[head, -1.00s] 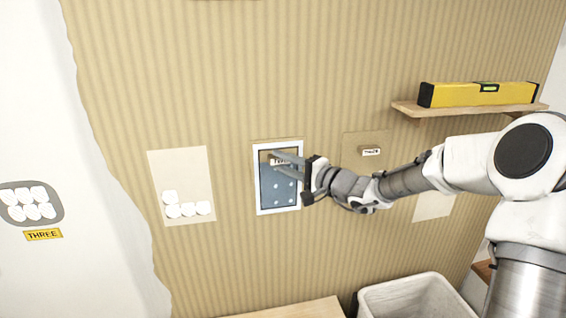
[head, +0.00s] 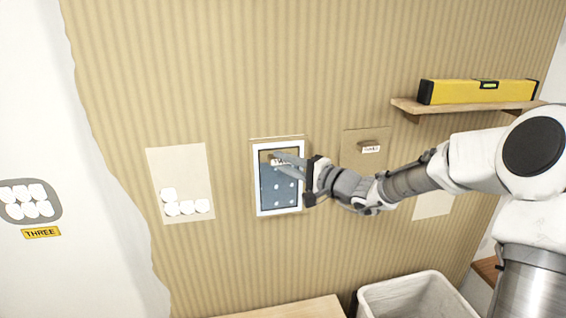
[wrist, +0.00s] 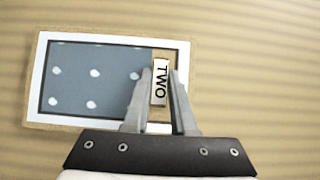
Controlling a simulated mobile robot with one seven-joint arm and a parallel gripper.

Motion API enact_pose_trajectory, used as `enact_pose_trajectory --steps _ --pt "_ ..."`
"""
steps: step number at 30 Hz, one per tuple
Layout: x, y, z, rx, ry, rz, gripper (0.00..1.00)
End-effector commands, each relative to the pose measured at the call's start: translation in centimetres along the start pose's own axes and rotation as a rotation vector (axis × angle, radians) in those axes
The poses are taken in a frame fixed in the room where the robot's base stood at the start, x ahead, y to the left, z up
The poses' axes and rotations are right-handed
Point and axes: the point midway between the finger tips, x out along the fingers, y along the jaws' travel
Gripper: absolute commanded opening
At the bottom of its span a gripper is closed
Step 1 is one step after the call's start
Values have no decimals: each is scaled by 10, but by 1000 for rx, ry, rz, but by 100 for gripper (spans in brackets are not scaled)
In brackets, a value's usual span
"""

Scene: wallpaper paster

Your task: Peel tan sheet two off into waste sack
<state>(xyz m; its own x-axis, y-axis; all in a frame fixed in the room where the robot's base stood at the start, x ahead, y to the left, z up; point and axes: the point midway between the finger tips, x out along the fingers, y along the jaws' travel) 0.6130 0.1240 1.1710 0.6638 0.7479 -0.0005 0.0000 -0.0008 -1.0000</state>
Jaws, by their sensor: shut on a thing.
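The label block marked TWO (wrist: 160,82) is between the two fingers of my gripper (wrist: 161,85), which is shut on it. The block sits at the top end of a blue dotted panel with a white border (head: 278,205), backed by a thin tan edge (head: 278,139) that I take to be tan sheet two. The panel hangs on the corrugated wall; I cannot tell if it is clear of the wall. My gripper is in front of its upper half. A pale open container (head: 372,297), likely the waste sack, stands at the bottom, partly cut off.
A tan sheet with a THREE tag (head: 371,148) is on the wall to the right. A cream patch with white blobs (head: 165,160) is to the left. A shelf (head: 460,107) with a yellow level (head: 480,93) is at upper right. A wooden surface (head: 300,308) lies below.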

Motion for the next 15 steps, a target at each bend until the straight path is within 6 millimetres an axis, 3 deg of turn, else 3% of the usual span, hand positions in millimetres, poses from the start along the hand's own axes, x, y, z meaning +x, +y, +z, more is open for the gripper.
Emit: enact_pose_trajectory --steps 15 --pt "-13 0 9 -1 2 0 0"
